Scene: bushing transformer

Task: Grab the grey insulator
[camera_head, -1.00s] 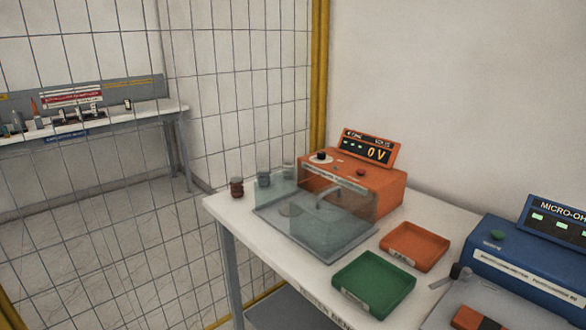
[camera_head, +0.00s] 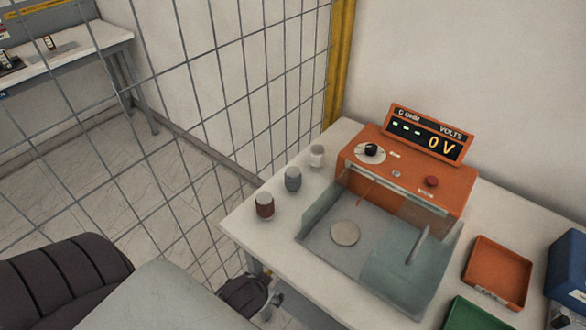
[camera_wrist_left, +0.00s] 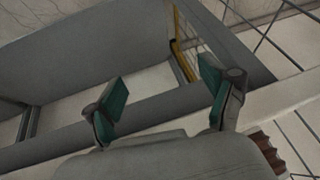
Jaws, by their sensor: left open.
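The grey insulator (camera_head: 293,179) is a small upright cylinder on the white table (camera_head: 245,225), near its left edge. It stands between a brown insulator (camera_head: 265,206) in front and a white insulator (camera_head: 317,156) behind. My left arm comes in at the lower left of the head view, below the table's edge and apart from the insulators. In the left wrist view my left gripper (camera_wrist_left: 166,103) is open, with green finger pads apart and nothing between them. The grey insulator cannot be made out there. My right gripper is not in view.
An orange tester (camera_head: 405,175) reading 0 V stands behind a clear-walled test box (camera_head: 345,262), right of the insulators. Orange (camera_head: 497,272) and green (camera_head: 480,318) trays are at the right. A wire mesh fence (camera_head: 230,90) runs along the table's left side.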

